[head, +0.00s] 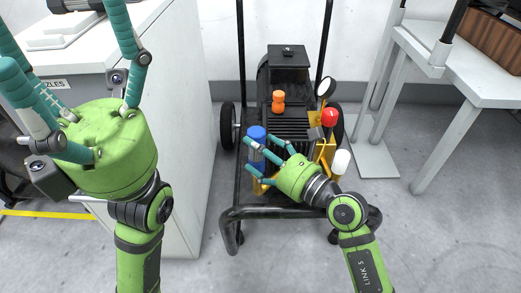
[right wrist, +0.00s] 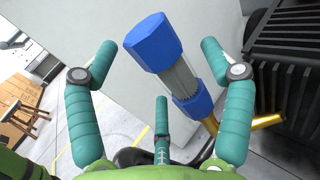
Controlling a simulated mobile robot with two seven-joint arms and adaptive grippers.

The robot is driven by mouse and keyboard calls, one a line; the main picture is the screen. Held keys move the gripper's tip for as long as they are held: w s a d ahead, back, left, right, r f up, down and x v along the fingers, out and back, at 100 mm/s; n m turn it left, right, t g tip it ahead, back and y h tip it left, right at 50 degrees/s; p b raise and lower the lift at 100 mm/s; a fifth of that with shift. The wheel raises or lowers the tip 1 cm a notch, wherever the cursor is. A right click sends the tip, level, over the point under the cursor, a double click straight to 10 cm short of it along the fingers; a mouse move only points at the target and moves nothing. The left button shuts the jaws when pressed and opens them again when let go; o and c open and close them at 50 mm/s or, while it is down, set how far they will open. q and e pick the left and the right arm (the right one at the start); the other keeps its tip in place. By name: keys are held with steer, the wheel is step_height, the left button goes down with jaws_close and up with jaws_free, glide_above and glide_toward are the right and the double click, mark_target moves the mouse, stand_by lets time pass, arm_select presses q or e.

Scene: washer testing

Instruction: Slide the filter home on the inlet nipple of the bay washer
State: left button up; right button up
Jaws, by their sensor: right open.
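The filter (right wrist: 178,70), a clear cylinder with blue end caps, shows in the right wrist view; it also stands at the washer's left front in the head view (head: 257,134). Its lower cap is at the brass inlet nipple (right wrist: 211,124); I cannot tell how far on it sits. The bay washer (head: 287,85) is a black wheeled machine. My right gripper (head: 266,160) is open at the filter, whose body shows between the spread fingers, with no clear grip. My left gripper (head: 80,70) is raised at the left, fingers spread, with nothing seen in it.
The washer's black frame bar (head: 290,208) runs across its front. An orange knob (head: 278,100), a red cap (head: 330,117) and a white cap (head: 341,161) are close by. A white cabinet (head: 180,150) stands left, a light table (head: 470,75) right.

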step_height(320, 180, up, 10)
stand_by(0.5)
stand_by(0.3)
